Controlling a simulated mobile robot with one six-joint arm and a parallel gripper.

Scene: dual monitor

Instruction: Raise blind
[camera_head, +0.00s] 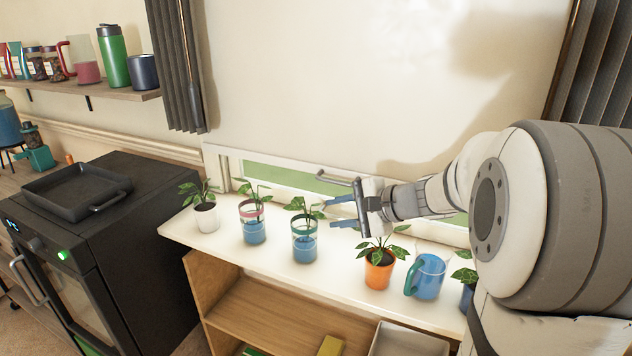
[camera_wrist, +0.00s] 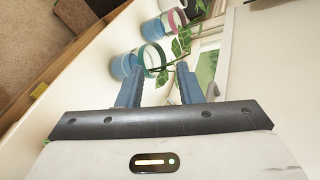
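The blind (camera_head: 370,80) is a large cream sheet in the head view. It hangs over most of the window, with the window's lower strip (camera_head: 275,174) showing green beneath it. A pale bar-like handle (camera_head: 335,179) shows near the lower strip, just above my gripper; I cannot tell whether it belongs to the blind or the window. My gripper (camera_head: 330,212) is above the sill, in front of the window, with its blue fingers pointing left. In the wrist view my gripper (camera_wrist: 160,72) has its fingers apart, with plant leaves seen beyond them and no object held.
On the white sill (camera_head: 340,275) stand a white pot (camera_head: 206,218), two blue-filled glasses with plants (camera_head: 252,231) (camera_head: 304,247), an orange pot (camera_head: 379,274) and a blue pitcher (camera_head: 430,278). A black oven (camera_head: 110,230) is at left. Dark curtains (camera_head: 178,70) flank the window.

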